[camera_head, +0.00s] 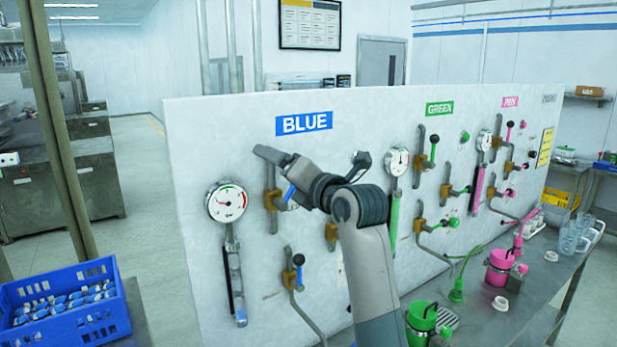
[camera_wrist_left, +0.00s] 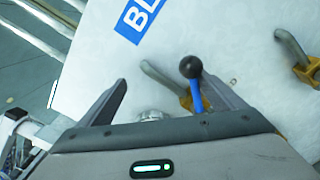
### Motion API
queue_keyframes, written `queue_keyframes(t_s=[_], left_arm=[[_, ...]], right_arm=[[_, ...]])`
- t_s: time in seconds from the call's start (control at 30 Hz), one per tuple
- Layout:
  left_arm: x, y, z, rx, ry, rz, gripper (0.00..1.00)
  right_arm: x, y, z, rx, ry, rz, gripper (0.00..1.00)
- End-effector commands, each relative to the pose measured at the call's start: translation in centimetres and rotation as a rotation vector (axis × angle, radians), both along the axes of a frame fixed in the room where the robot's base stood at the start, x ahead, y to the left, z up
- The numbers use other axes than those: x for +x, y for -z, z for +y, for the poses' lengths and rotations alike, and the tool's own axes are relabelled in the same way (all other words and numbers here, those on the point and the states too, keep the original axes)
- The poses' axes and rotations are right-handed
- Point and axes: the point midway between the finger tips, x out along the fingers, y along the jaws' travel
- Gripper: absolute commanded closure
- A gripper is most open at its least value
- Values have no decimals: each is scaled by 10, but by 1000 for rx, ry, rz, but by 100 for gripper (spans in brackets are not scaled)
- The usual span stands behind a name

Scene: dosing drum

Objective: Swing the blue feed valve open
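Under the BLUE sign (camera_head: 304,123), an upper valve with a brass body (camera_head: 270,200) is on the white panel, partly hidden by my gripper. Its blue lever (camera_head: 290,193) shows just below my left gripper (camera_head: 276,166). In the left wrist view, the lever has a black ball end (camera_wrist_left: 191,67) and a blue stem (camera_wrist_left: 197,98). The left gripper (camera_wrist_left: 165,80) is open, with the lever between its fingers, nearer the right finger. Contact cannot be told. A lower valve with a black knob (camera_head: 298,260) and blue stem is below. The right gripper is not in view.
A round gauge (camera_head: 227,202) is left of the valve, above a sight tube (camera_head: 236,280). Green (camera_head: 439,108) and pink (camera_head: 510,102) stations continue to the right. Containers stand on the bench below. A blue crate (camera_head: 105,318) is at the lower left.

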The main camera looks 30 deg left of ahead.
Motion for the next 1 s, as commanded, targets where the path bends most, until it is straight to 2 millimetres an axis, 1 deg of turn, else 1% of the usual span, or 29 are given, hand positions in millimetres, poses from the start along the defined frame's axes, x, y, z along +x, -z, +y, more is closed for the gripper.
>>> queue_keyframes(t_s=[0.07,0.23,0.3,0.37,0.5,0.6,0.7,0.9,1.0], left_arm=[[-4,-2,1,0,2,-5,12],[-11,-4,3,1,4,-6,12],[-13,-4,3,2,6,-7,12],[-13,-5,3,1,7,-8,12],[-13,-5,3,3,10,-9,12],[-12,-5,2,2,11,-10,12],[-12,-5,2,3,12,-10,12],[-7,0,0,3,13,-10,12],[-5,3,-1,3,13,-10,12]], right_arm=[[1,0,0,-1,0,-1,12],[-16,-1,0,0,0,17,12],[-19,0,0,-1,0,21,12],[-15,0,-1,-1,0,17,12],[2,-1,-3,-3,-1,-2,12],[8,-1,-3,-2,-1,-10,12],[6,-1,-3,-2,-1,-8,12],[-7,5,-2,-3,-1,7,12],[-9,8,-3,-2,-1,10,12]])
